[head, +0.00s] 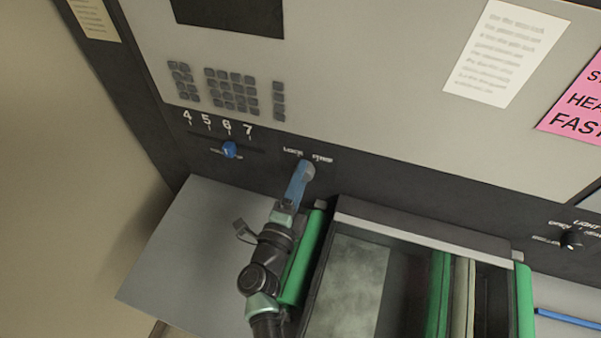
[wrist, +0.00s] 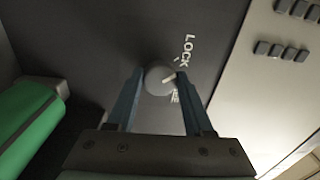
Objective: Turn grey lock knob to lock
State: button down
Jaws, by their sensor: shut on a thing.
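The grey lock knob (head: 309,171) sits on the dark strip of the machine's front, just under two small white words, the left one LOCK. In the wrist view the round knob (wrist: 158,81) has a short white pointer aimed at the gap between LOCK and a second word that I cannot read clearly. My gripper (head: 301,174) has its blue fingers at the knob. In the wrist view my gripper (wrist: 161,76) is shut on the knob, one finger on each side. The fingers hide part of the knob in the head view.
A slider with a blue handle (head: 230,149) and numbers 4 to 7 lies left of the knob. A dark open-topped box with green edges (head: 425,232) stands close on the right of my arm. Another black knob (head: 571,239) is at far right. A grey shelf (head: 185,245) lies below.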

jog(key=shift+n, duration=0.6)
jog(key=shift+c, duration=1.4)
grip_release()
jog(key=shift+p, duration=0.3)
jog(key=shift+s, duration=0.1)
jog(key=b+v, duration=0.1)
jog(key=v, duration=1.1)
jog(key=shift+s+b, duration=0.4)
jog(key=shift+a+f, duration=0.1)
